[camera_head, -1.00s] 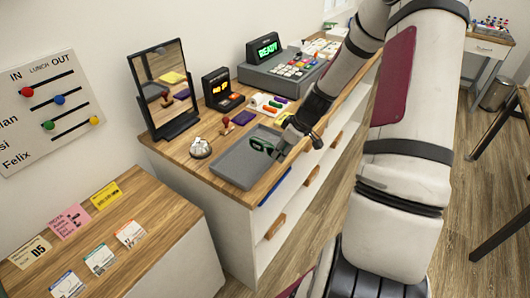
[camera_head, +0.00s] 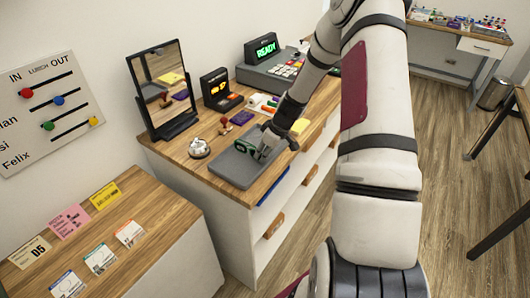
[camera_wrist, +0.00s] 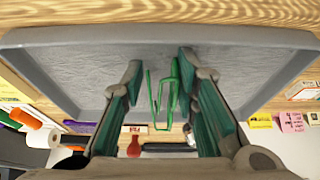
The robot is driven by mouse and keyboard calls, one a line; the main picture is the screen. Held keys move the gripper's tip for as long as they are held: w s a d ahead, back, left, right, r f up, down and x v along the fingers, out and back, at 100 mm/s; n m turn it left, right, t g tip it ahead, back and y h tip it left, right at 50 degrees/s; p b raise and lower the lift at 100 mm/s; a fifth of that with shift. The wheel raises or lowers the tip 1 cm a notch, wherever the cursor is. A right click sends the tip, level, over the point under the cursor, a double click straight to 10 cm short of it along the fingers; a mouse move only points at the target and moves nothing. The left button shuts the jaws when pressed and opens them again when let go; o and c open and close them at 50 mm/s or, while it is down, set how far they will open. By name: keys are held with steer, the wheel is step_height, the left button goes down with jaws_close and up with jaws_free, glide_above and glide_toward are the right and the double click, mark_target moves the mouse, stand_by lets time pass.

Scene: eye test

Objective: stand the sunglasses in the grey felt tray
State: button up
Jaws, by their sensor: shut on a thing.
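The green sunglasses (camera_head: 245,147) are at my gripper (camera_head: 264,155), over the grey felt tray (camera_head: 232,177) on the wooden counter. In the wrist view the sunglasses (camera_wrist: 163,95) show as thin green frame lines between the two fingers of my gripper (camera_wrist: 160,75), nearer the right finger. The fingers stand some way apart and are shut on the sunglasses. The tray (camera_wrist: 75,62) fills the upper part of the wrist view and looks otherwise empty. I cannot tell whether the sunglasses touch the tray floor.
A service bell (camera_head: 199,148), a red stamp (camera_head: 225,126) and a purple pad (camera_head: 243,117) stand close behind the tray. A mirror (camera_head: 163,90), a small display (camera_head: 220,90) and a cash register (camera_head: 272,72) are farther back.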

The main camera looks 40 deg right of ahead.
steer(key=shift+f, duration=0.15)
steer(key=o, duration=0.9)
